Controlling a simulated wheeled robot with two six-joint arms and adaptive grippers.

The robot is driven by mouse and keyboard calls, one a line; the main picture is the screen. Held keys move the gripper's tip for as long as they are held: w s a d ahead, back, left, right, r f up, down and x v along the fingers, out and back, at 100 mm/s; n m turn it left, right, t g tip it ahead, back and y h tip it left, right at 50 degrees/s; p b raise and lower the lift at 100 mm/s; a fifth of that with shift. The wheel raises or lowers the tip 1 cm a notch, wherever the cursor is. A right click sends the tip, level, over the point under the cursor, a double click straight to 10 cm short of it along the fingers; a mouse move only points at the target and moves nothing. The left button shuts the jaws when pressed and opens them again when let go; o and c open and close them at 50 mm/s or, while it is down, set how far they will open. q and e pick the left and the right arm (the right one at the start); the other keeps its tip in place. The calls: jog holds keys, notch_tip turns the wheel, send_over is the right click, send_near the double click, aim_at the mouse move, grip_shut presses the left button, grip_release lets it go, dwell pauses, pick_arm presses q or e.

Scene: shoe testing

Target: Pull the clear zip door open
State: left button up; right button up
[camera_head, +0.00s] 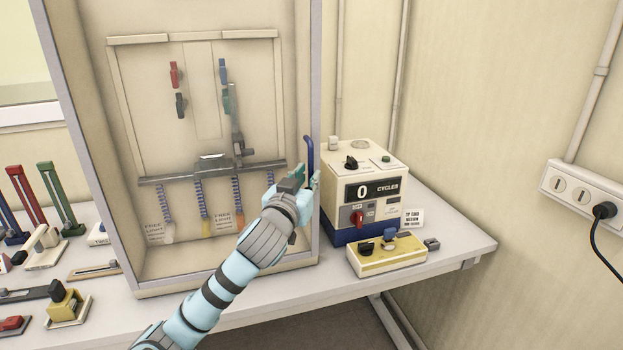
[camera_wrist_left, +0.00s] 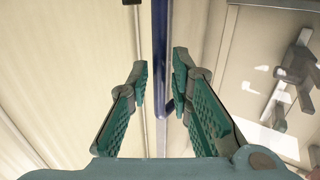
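The clear door (camera_head: 215,110) appears to cover the front of a tall grey-framed cabinet (camera_head: 316,70); the mechanism inside shows through it. A dark blue handle (camera_head: 308,150) stands at the cabinet's right edge. My left gripper (camera_head: 304,179) is at that edge, by the lower part of the handle, and hides some of it. In the left wrist view the blue handle (camera_wrist_left: 160,50) runs upright between the two green fingers of my left gripper (camera_wrist_left: 160,75). The fingers are apart, with gaps on both sides of the handle. My right gripper is not in view.
A cycle counter box (camera_head: 364,190) reading 0 stands right of the cabinet, with a yellow switch box (camera_head: 387,255) in front. Several coloured zip samples (camera_head: 55,195) and small fixtures stand left on the table (camera_head: 455,235). A wall socket (camera_head: 580,190) is far right.

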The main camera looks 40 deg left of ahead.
pick_arm(q)
jog(key=shift+x, duration=1.4)
grip_shut()
